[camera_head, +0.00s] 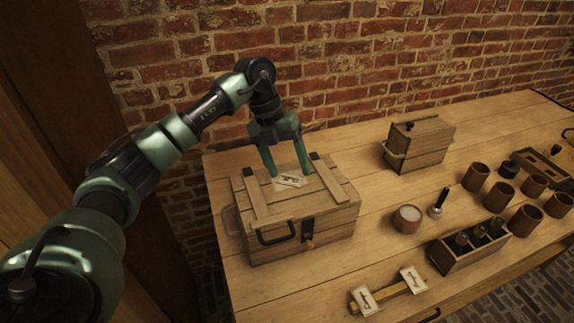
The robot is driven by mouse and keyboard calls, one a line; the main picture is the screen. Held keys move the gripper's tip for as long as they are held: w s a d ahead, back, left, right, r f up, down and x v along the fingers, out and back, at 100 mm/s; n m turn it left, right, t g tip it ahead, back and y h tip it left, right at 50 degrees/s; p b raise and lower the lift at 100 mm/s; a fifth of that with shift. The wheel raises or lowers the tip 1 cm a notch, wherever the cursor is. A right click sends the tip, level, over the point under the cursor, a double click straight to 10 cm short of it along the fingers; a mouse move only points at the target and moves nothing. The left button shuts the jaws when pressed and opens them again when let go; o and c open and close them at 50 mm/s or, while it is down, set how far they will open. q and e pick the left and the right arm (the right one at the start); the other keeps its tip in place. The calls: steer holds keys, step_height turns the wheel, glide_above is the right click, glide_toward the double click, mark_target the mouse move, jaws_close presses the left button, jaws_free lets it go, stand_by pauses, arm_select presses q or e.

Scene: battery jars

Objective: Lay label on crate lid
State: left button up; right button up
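The wooden crate (325,226) stands on the left part of the table, its lid shut, with two raised battens and a dark handle and latch in front. A small pale label (290,181) with dark marks appears to lie flat on the lid between the battens. My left gripper (288,172) is above the lid with its two green fingers spread apart. Its fingertips are down near the lid, one on each side of the label; I cannot tell whether they touch the lid. My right gripper is not in view.
A smaller wooden box (418,143) stands farther back. Right of the crate are a filled cup (407,218), a dark-handled tool (439,203), a tray of dark bottles (470,247) and several brown cups. A wooden bar with two marked cards (389,291) lies in front. A brick wall rises behind.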

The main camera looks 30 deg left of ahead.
arm_select(q)
steer(key=shift+s+a+f, duration=0.25)
steer(key=shift+a+f, duration=0.1)
steer(key=shift+f, duration=0.15)
steer(key=b+v, duration=0.1)
steer(key=v, duration=0.7)
steer(key=shift+w+d+r, duration=0.2)
steer(key=shift+w+r, duration=0.05)
steer(key=shift+r, duration=0.15)
